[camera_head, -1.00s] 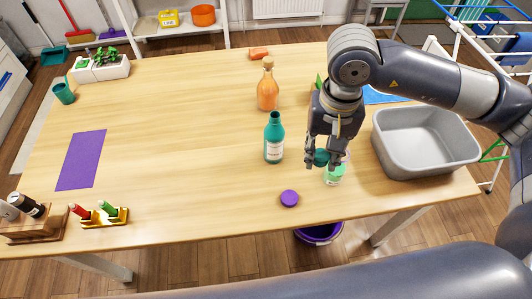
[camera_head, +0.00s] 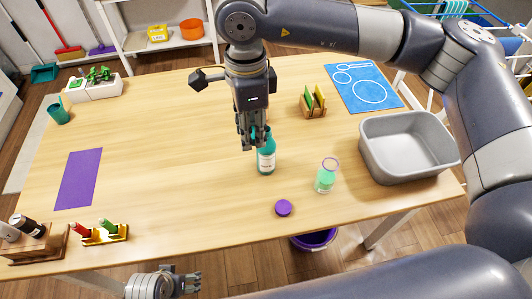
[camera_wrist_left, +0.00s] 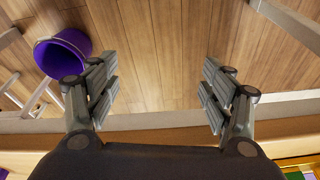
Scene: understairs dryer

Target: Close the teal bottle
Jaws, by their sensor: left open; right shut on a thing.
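My right gripper (camera_head: 253,142) is at the bottle's neck, shut on a small teal cap (camera_head: 262,131) that the fingers partly cover. I cannot tell whether the cap touches the bottle's mouth. My left gripper (camera_head: 190,284) is low at the table's front edge, away from the bottle. In the left wrist view its fingers (camera_wrist_left: 160,90) are wide apart with nothing between them.
A jar with green contents (camera_head: 326,177) and a purple lid (camera_head: 284,208) stand close by the bottle. A grey tub (camera_head: 408,150) is at the right. A purple bucket (camera_wrist_left: 62,55) is on the floor.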

